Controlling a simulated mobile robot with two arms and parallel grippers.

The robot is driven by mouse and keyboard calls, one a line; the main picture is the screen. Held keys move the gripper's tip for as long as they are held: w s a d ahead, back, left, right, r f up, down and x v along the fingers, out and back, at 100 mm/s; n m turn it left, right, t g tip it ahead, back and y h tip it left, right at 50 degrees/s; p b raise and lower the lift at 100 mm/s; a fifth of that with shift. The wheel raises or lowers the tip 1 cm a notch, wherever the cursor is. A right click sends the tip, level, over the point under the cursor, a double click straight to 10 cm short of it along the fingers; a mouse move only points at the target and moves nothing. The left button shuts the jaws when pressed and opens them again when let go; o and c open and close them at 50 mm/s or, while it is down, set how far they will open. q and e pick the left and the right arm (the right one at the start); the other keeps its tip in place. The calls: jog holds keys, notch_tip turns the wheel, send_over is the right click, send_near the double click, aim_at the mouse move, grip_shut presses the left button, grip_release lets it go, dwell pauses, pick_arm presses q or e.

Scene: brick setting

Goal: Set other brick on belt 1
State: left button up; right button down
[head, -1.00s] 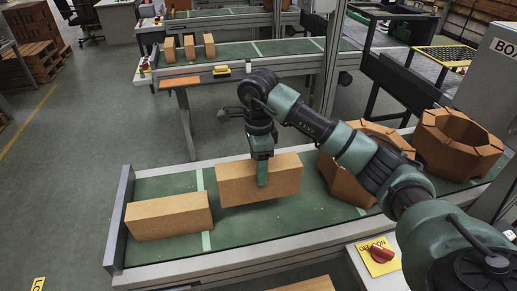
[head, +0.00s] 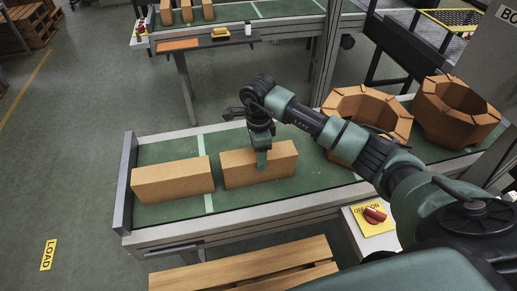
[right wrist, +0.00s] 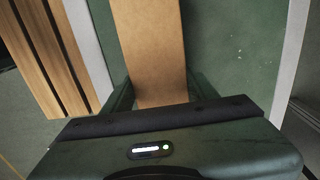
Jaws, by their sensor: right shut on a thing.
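A long orange-brown brick (head: 280,166) is at the near part of the green belt (head: 215,140) in the head view. My right gripper (head: 262,160) comes down over its middle and is shut on it. The brick looks level and appears to rest on the belt, though its underside is hidden. In the right wrist view the brick (right wrist: 150,45) runs between the two fingers (right wrist: 160,92). A second similar brick (head: 172,180) lies on the belt to its left, a small gap apart, near the end plate. My left gripper is not in view.
Two ring-shaped brick stacks, one nearer (head: 350,103) and one farther right (head: 450,105), stand on the belt. A grey end plate (head: 127,180) closes the left end. A red switch (head: 375,215) and a wooden pallet (head: 240,265) are in front. Another conveyor stands behind.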

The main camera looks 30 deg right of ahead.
jog(key=shift+c, duration=2.2)
grip_release()
jog(key=shift+s, duration=0.1)
jog(key=shift+r, duration=0.3)
notch_tip(320, 180, up, 12)
jog(key=b, duration=0.4)
jog(key=shift+f, duration=0.2)
